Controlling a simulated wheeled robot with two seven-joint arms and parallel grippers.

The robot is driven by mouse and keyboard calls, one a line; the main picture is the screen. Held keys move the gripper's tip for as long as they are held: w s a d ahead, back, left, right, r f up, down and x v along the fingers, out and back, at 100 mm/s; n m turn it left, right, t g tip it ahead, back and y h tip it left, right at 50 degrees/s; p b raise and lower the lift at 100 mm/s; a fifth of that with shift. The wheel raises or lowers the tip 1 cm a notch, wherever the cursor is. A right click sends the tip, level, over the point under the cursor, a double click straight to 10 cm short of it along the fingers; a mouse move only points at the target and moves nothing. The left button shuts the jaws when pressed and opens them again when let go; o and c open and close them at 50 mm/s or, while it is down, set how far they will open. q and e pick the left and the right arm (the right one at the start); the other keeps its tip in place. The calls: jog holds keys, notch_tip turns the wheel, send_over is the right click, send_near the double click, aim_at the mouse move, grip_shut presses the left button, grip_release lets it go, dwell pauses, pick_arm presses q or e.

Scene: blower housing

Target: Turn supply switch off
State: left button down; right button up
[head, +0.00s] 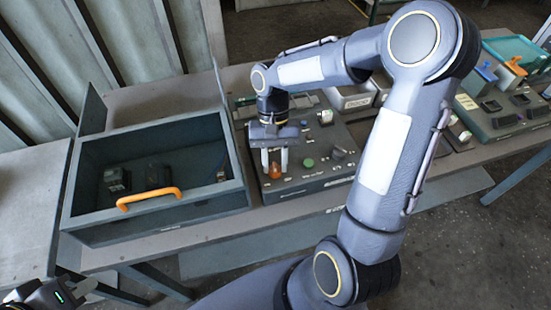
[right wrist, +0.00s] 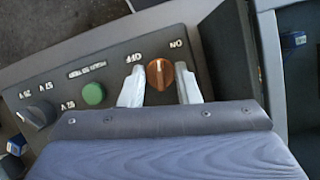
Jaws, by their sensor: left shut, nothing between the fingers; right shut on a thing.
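The supply switch is an orange rotary knob (head: 275,172) on the grey control panel (head: 325,175). In the right wrist view the knob (right wrist: 160,74) stands between my right fingers, with OFF printed to its left and ON to its upper right. Its pale pointer line points roughly up in that view, between the two labels. My right gripper (head: 275,163) reaches down from above and is shut on the knob; its fingertips also show in the right wrist view (right wrist: 160,87). My left gripper (head: 82,289) is shut and empty at the bottom left, away from the panel.
A green button (right wrist: 93,94) and a grey selector knob (right wrist: 36,111) sit on the same panel. Left of the panel is an open grey drawer (head: 225,200) with an orange handle (head: 149,197) and dark parts inside. Another panel with switches (head: 505,105) stands at the right.

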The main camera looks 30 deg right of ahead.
jog(key=n+h, duration=0.1)
jog(key=n, duration=0.1)
jog(key=n+h, duration=0.1)
jog(key=n, duration=0.2)
jog(key=shift+w+a+n, duration=0.1)
jog(key=shift+a+n, duration=0.1)
jog(key=shift+n, duration=0.1)
jog(key=n+h, duration=0.2)
jog(key=n, duration=0.3)
jog(key=shift+a+n, duration=0.1)
jog(key=shift+n, duration=0.2)
jog(key=shift+t, duration=0.3)
jog(key=o, duration=1)
jog(key=shift+c, duration=0.2)
jog(key=v, duration=0.8)
jog(key=shift+a, duration=0.15)
jog(key=shift+f, duration=0.15)
